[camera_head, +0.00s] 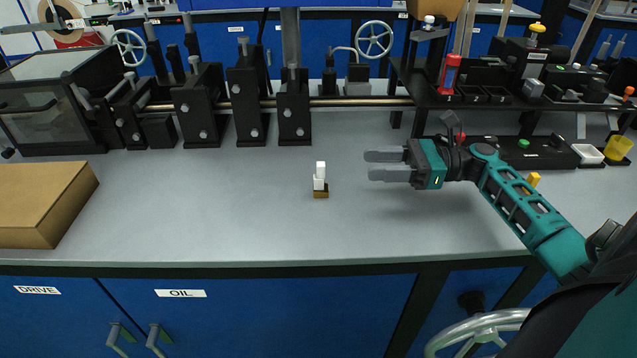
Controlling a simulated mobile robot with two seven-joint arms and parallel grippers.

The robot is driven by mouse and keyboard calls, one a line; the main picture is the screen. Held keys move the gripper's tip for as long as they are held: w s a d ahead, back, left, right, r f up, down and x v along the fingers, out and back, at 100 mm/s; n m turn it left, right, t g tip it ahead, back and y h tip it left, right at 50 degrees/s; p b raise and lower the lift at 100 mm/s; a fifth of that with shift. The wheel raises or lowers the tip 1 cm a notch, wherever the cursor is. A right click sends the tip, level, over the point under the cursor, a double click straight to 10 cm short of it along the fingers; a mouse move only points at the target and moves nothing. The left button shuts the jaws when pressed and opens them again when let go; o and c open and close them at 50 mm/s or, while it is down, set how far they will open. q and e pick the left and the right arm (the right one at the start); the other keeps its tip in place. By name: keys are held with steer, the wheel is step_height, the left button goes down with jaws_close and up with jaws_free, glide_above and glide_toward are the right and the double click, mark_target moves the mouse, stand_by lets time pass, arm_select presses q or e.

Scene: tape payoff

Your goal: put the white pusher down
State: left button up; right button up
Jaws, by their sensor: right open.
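The white pusher (320,171) stands upright on the grey bench top, near the middle of the view. Its lower end meets a small brown block (321,194); I cannot tell whether it rests on the block or is joined to it. My right gripper (368,165) is to the right of the pusher, with its two grey fingers pointing left toward it. The fingers are apart, with nothing between them, and a clear gap separates them from the pusher. My left gripper is not in view.
A cardboard box (40,205) sits at the left front of the bench. Black machine blocks (248,100) on a rod line the back. A black rack (470,98) with a red cylinder (450,74) stands at back right. The bench around the pusher is clear.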

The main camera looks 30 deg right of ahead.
mark_target(328, 188)
steer(key=x, duration=0.9)
steer(key=shift+w+a+f, duration=0.15)
steer(key=shift+w+f, duration=0.1)
steer(key=shift+w, duration=0.15)
jaws_close()
